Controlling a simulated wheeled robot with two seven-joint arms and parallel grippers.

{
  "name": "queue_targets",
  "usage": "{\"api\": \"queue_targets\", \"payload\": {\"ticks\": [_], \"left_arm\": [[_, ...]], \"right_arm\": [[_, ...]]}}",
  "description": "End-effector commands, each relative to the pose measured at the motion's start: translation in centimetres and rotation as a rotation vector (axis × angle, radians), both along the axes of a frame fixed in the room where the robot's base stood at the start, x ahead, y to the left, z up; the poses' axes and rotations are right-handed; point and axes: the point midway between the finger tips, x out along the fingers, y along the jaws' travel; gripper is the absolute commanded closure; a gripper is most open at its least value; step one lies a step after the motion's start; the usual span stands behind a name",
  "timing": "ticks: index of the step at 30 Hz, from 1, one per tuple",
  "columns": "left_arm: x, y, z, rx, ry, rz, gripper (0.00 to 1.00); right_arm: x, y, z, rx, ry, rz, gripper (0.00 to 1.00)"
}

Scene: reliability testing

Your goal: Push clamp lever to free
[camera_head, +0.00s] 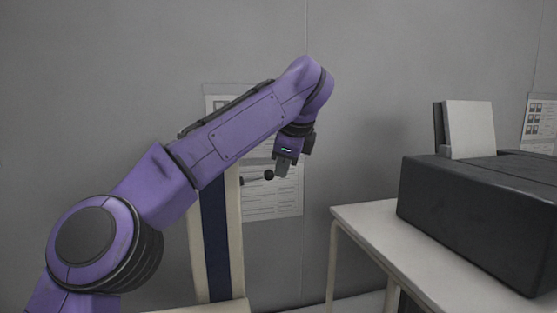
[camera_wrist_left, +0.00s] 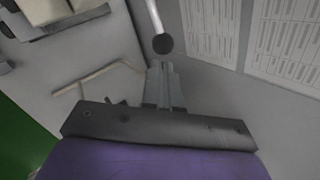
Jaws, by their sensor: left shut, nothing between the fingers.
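The clamp lever (camera_head: 258,178) is a thin rod with a round black knob, standing out to the right from a pale upright post with a dark blue strip (camera_head: 215,245). My left gripper (camera_head: 282,170) is shut and empty, its fingers pointing down right by the knob. In the left wrist view the knob (camera_wrist_left: 163,44) is just beyond the closed fingertips (camera_wrist_left: 160,66), with the rod running up from it. I cannot tell whether the fingers touch the knob. My right gripper is in neither view.
A white table (camera_head: 375,222) stands at the right with a large black box-shaped machine (camera_head: 480,210) on it, a white sheet standing at its back. Printed sheets (camera_head: 275,200) hang on the grey wall behind the post. The wall area between post and table is open.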

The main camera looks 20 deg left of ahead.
Motion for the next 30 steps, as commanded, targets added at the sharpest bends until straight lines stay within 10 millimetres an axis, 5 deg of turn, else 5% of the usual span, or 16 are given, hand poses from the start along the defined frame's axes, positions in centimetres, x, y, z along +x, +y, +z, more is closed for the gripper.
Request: {"api": "queue_targets", "payload": {"ticks": [30], "left_arm": [[-1.2, 0.7, 1.2, -0.002, -0.002, 0.0, 1.0]], "right_arm": [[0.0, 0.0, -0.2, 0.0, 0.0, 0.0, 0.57]]}}
